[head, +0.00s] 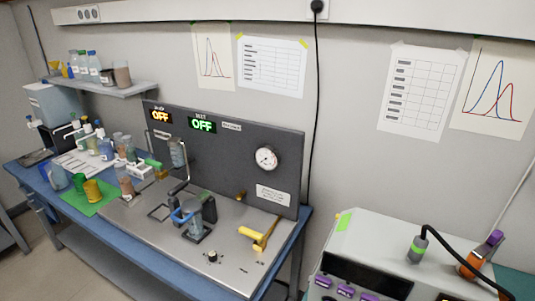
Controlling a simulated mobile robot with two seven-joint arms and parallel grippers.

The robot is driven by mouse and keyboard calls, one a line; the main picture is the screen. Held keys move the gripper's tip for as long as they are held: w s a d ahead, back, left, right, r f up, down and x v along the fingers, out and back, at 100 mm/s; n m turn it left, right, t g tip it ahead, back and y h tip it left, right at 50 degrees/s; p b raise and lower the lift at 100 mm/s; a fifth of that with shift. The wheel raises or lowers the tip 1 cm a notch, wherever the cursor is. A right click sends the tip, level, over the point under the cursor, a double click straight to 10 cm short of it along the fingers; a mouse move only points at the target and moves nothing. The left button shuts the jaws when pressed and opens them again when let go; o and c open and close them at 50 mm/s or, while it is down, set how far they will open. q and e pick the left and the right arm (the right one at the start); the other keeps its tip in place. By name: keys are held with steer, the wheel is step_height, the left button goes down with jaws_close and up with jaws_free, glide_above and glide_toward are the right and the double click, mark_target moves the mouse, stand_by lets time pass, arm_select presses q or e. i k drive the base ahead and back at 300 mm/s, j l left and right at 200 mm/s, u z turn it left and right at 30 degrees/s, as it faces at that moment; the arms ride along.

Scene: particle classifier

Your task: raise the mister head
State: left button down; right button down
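The grey classifier panel (225,160) stands upright at the back of a blue bench. A clear cylindrical part (177,153) is held in front of the panel, above a bent metal tube. A dark and clear assembly with a blue ring-shaped handle (184,214) stands on the metal deck below. I cannot tell for certain which part is the mister head. Neither of my grippers is in view.
A yellow lever (258,236) and a black knob (212,256) sit on the deck. A round gauge (266,158) is on the panel. Jars and bottles crowd the left bench end, near a green mat (75,204). A pale instrument (380,238) with a cable stands at right.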

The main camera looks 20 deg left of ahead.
mark_target(191, 207)
steer(key=u, duration=1.2)
